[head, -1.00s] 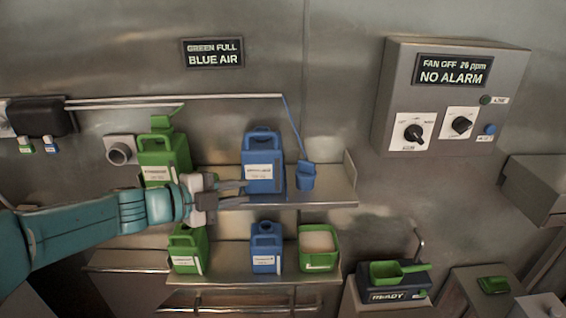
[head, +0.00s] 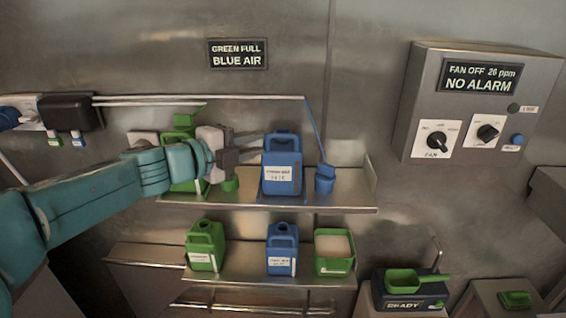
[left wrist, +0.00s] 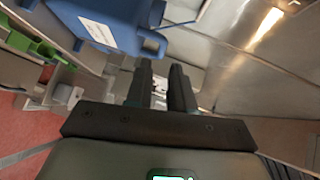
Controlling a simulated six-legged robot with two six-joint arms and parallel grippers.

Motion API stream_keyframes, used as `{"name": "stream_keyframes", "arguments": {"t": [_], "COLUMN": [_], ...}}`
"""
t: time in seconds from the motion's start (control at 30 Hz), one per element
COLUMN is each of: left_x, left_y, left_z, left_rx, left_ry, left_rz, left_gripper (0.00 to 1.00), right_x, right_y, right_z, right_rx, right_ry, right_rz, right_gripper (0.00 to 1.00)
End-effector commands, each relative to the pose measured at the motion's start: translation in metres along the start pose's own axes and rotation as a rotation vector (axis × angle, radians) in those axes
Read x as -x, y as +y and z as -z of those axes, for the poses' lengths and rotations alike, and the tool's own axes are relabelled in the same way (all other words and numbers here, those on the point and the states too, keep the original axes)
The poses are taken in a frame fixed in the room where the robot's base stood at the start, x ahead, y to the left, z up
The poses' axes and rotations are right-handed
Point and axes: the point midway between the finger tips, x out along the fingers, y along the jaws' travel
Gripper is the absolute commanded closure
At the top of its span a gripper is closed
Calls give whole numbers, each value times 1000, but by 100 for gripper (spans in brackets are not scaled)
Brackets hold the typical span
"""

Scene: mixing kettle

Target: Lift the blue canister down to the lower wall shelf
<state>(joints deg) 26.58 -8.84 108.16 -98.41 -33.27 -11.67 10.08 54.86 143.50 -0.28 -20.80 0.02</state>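A large blue canister (head: 282,165) with a handle and white label stands upright on the upper wall shelf (head: 345,203). My left gripper (head: 262,144) is at the canister's left, level with its upper part, its fingers pointing towards it. In the left wrist view the fingers (left wrist: 161,82) are apart with nothing between them, and the blue canister (left wrist: 128,22) is beside them at upper left. I cannot tell whether they touch it. The lower wall shelf (head: 235,277) is below. My right gripper is not in view.
The lower shelf holds a green canister (head: 206,246), a smaller blue canister (head: 282,248) and a green bin (head: 335,265). Another green canister (head: 184,124) is partly behind my left arm. A blue scoop (head: 325,180) hangs right of the large canister. A control box (head: 480,105) is at right.

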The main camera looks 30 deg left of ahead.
Motion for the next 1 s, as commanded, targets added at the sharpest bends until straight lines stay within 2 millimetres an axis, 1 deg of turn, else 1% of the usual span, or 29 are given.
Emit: {"name": "stream_keyframes", "arguments": {"t": [0.03, 0.1, 0.33, 0.5, 0.6, 0.7, 0.9, 0.97, 1.0], "left_x": [-12, -23, -43, -71, -83, -89, -89, -88, -88], "left_y": [0, 0, 0, -2, -2, -2, -2, -2, -1], "left_z": [2, 1, 1, 0, 0, -1, -1, -1, -1], "left_rx": [2, 0, 0, 0, 1, 0, 0, 0, 0], "left_ry": [6, 5, 5, 6, 5, 4, 3, 3, 3], "left_rz": [-1, -1, -1, -2, -1, 0, 0, 0, 0], "left_gripper": [77, 77, 77, 77, 77, 77, 77, 97, 100], "right_x": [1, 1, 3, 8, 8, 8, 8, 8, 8], "right_y": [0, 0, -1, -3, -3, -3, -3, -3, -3], "right_z": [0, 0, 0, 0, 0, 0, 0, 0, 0], "right_rx": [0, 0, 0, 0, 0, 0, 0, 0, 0], "right_ry": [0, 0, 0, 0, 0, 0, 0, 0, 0], "right_rz": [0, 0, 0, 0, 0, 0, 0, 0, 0], "right_gripper": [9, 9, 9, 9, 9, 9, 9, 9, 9]}}
